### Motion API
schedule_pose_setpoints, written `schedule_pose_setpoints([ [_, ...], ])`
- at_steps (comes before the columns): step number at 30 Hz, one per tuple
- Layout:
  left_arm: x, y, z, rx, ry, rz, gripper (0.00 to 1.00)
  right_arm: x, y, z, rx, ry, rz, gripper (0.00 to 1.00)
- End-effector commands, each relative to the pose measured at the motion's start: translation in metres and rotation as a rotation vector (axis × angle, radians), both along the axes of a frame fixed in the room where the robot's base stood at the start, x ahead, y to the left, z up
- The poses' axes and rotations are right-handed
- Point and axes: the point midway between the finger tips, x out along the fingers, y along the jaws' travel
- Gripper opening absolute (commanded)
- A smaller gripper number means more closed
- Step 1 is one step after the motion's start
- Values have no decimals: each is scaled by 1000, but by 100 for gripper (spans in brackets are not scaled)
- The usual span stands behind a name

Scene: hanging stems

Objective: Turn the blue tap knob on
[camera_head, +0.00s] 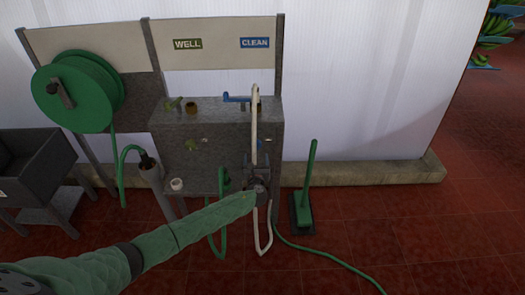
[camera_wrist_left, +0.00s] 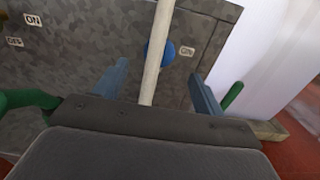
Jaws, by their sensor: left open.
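The blue knob (camera_wrist_left: 168,52) is a round blue shape on the grey panel in the left wrist view, beside a small ON label (camera_wrist_left: 187,52). A white hose (camera_wrist_left: 157,55) crosses in front and hides part of it. My left gripper (camera_head: 257,165) is in front of the panel below the CLEAN sign (camera_head: 255,43). In the left wrist view its two blue-grey fingers (camera_wrist_left: 157,85) are apart, with the hose between them and the knob beyond. My right gripper is not in view.
A blue tap (camera_head: 237,98) with the white hose (camera_head: 254,125) sits on the grey stand's top (camera_head: 215,108). A green hose reel (camera_head: 85,90), a dark sink (camera_head: 45,165) and a green-handled tool (camera_head: 308,185) stand around.

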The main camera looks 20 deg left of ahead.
Motion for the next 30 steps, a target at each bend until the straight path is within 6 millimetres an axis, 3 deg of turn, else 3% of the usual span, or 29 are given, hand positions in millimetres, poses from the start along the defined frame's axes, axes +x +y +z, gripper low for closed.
schedule_pose_setpoints([
  [2, 9, 3, 2, -1, 0, 2, 70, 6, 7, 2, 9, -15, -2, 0],
  [4, 19, 6, 3, -1, 0, 3, 70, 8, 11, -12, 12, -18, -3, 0],
  [15, 62, 18, 0, -5, 2, 2, 70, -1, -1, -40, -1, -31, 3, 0],
  [28, 69, 20, -1, -7, 1, 1, 70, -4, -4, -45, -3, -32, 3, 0],
  [30, 69, 20, -1, -7, 1, 1, 57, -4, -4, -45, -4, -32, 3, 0],
])
